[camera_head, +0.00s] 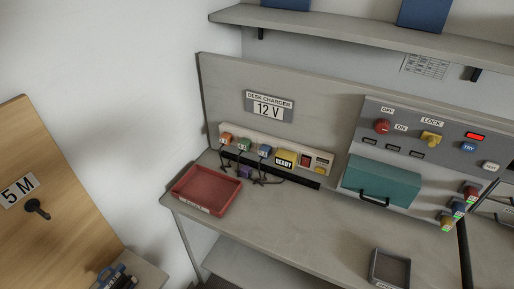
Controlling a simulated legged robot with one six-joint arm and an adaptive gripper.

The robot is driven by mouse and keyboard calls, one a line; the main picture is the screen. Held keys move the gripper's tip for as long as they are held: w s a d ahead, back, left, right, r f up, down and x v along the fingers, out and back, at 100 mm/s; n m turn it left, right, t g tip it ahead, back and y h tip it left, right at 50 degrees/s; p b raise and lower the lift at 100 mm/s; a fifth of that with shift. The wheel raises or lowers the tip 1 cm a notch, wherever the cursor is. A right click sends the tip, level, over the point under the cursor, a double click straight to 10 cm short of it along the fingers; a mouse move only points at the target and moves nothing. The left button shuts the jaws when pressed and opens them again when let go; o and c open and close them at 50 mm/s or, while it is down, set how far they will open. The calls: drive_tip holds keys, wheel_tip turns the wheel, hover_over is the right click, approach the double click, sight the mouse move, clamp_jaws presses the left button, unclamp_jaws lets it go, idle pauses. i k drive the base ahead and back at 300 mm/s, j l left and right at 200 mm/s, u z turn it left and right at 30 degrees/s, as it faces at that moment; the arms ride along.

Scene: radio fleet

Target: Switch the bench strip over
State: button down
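The bench strip (295,148) is a pale bar along the back of the bench. It holds orange, green and blue plugs at its left, a yellow "READY" block (285,159) and a small red part at its right. Dark leads hang from the plugs. A grey panel (405,117) to its right has a red knob (382,126) by "OFF" and "ON" labels, a yellow piece (431,138) under "LOCK", a lit red lamp (474,136), a blue "TRY" button (468,147) and a white button (491,166). My gripper is not in view.
A red tray (207,190) sits at the bench's left end. A teal box front with a dark handle (381,184) juts below the panel. A dark tray (390,268) lies near the front. Stacked coloured pieces (459,208) stand right. The bench middle is clear.

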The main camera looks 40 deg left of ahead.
sight(305, 162)
drive_tip(key=j+u, duration=0.1)
drive_tip(key=u, duration=1.45)
drive_tip(key=k+j, duration=0.05)
drive_tip(key=j, duration=0.05)
